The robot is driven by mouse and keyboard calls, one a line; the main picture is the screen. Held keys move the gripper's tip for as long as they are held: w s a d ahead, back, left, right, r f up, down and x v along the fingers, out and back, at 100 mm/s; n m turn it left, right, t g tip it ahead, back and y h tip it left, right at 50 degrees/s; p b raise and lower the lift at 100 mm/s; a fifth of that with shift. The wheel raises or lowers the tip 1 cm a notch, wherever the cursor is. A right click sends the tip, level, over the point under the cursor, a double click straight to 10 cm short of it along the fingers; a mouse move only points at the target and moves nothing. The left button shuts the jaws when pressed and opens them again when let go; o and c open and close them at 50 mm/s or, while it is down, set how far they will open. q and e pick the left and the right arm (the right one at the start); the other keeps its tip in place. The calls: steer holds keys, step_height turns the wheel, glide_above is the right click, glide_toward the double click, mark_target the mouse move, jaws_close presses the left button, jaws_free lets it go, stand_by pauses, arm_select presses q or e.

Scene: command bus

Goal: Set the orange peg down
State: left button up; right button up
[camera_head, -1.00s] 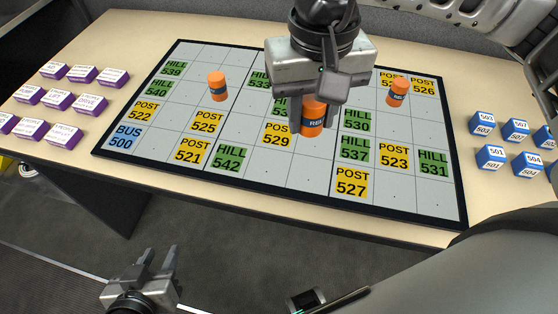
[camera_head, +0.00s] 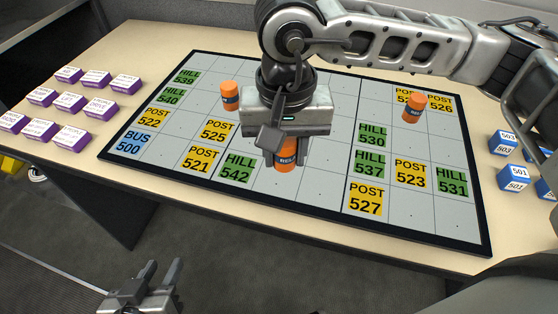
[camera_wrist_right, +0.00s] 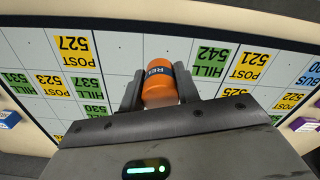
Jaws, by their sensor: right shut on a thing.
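The orange peg (camera_head: 286,158) has a dark label band and is held upright between the fingers of my right gripper (camera_head: 285,160). The right gripper is shut on it over the middle of the gridded board (camera_head: 290,205). In the right wrist view the peg (camera_wrist_right: 160,82) shows between both fingers; I cannot tell whether its base touches the board. Two other orange pegs stand on the board, one at the back left (camera_head: 230,95) and one at the back right (camera_head: 413,108). My left gripper (camera_head: 155,275) is open and empty, low in front of the table.
Yellow POST, green HILL and blue BUS squares mark some board cells; others are bare grey. Purple-sided blocks (camera_head: 68,103) stand left of the board and blue blocks (camera_head: 513,178) stand right of it. The table (camera_head: 130,55) is clear at the back left.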

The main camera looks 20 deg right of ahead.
mark_target(279, 178)
steer(key=shift+w+a+f, duration=0.25)
steer(key=shift+w+f, duration=0.15)
steer(key=shift+f, duration=0.15)
step_height(279, 178, down, 3)
steer(key=shift+w+f, duration=0.1)
steer(key=shift+f, duration=0.1)
steer(key=shift+f, duration=0.3)
steer(key=o, duration=1)
steer(key=shift+r, duration=0.15)
